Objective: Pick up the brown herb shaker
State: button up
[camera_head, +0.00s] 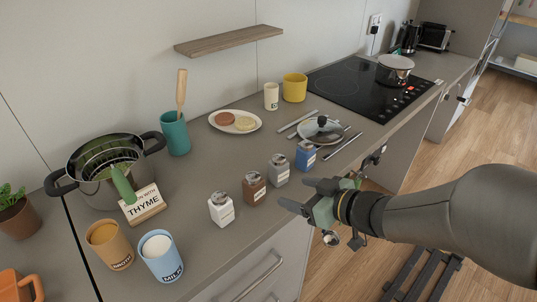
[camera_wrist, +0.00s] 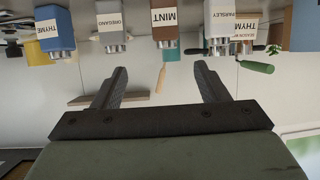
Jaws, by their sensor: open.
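The brown herb shaker (camera_head: 254,189) stands upright on the counter, between a white shaker (camera_head: 221,209) and a grey shaker (camera_head: 278,170). A blue shaker (camera_head: 306,155) ends the row. My gripper (camera_head: 305,196) is open and empty, to the right of the brown shaker and apart from it, near the counter's front edge. In the wrist view, which looks upside down, the brown shaker (camera_wrist: 165,20) carries a MINT label and lies beyond the gap between my open fingers (camera_wrist: 160,73). The grey one reads OREGANO, the blue one THYME, the white one PARSLEY.
A sign (camera_head: 145,204) reading THYME stands by a pot (camera_head: 88,182). A blue MILK cup (camera_head: 162,258) and a tan cup (camera_head: 109,246) stand at the front left. Counter behind the brown shaker is clear.

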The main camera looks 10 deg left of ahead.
aim_at(261, 183)
jog(key=p+x, duration=0.3)
jog(key=x, duration=0.8)
jog(key=shift+s+a, duration=0.15)
jog(key=shift+a, duration=0.1)
jog(key=shift+x, duration=3.05)
jog(key=shift+s+a+r, duration=0.1)
jog(key=shift+s+a, duration=0.05)
jog(key=shift+s, duration=0.05)
jog(key=c, duration=1.1)
jog(key=shift+r, duration=0.1)
